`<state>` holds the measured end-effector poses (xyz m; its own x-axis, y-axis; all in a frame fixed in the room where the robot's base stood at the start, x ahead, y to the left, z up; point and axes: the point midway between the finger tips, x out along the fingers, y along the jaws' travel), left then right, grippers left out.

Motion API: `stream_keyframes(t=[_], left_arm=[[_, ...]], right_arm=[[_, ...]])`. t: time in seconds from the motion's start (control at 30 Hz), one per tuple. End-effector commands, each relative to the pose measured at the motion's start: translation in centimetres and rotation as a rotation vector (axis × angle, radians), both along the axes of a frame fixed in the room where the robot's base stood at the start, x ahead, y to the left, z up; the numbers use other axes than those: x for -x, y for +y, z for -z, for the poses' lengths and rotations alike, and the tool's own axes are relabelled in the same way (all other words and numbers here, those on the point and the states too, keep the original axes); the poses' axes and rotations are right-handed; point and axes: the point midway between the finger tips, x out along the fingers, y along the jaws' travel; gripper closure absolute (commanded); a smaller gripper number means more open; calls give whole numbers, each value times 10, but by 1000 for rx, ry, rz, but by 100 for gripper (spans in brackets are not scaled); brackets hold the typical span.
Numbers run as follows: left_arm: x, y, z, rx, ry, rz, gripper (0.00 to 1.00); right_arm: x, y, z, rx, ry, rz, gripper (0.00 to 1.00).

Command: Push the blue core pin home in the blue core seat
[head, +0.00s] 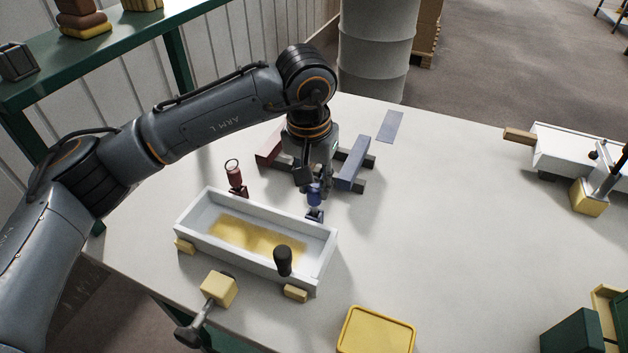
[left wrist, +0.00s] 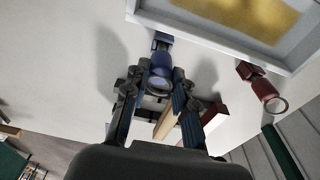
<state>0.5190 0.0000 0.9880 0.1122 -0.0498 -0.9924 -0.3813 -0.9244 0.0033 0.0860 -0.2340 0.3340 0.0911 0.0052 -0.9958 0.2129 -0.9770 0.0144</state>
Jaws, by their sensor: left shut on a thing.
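The blue core pin (head: 314,193) is upright between the fingers of my left gripper (head: 316,182), which is shut on it. The pin stands over the small blue core seat (head: 315,214) at the far right corner of the white box. In the left wrist view the blue pin (left wrist: 159,68) and its ring end show between the fingertips (left wrist: 158,82), with the blue seat (left wrist: 162,41) just beyond. I cannot tell how deep the pin sits in the seat. My right gripper is not in view.
The white box (head: 184,224) with yellow fill stands close to the seat. A red ringed pin (head: 233,172) stands to the left. A blue block (head: 353,163) and a red block (head: 270,148) flank the gripper. Free table lies to the right.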

Motion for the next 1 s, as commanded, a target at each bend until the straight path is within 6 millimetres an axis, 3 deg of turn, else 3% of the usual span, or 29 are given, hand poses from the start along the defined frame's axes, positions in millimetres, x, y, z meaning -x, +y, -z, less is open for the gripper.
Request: stream_keyframes(t=[0.73,0.77,0.8,0.87,1.0], left_arm=[[0,0,20,0,0,0,100],[0,0,18,0,0,0,68],[0,0,18,0,0,0,60],[0,0,18,0,0,0,47],[0,0,18,0,0,0,47]], right_arm=[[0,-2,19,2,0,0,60],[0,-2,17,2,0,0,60],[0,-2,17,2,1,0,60],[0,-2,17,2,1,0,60],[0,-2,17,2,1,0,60]])
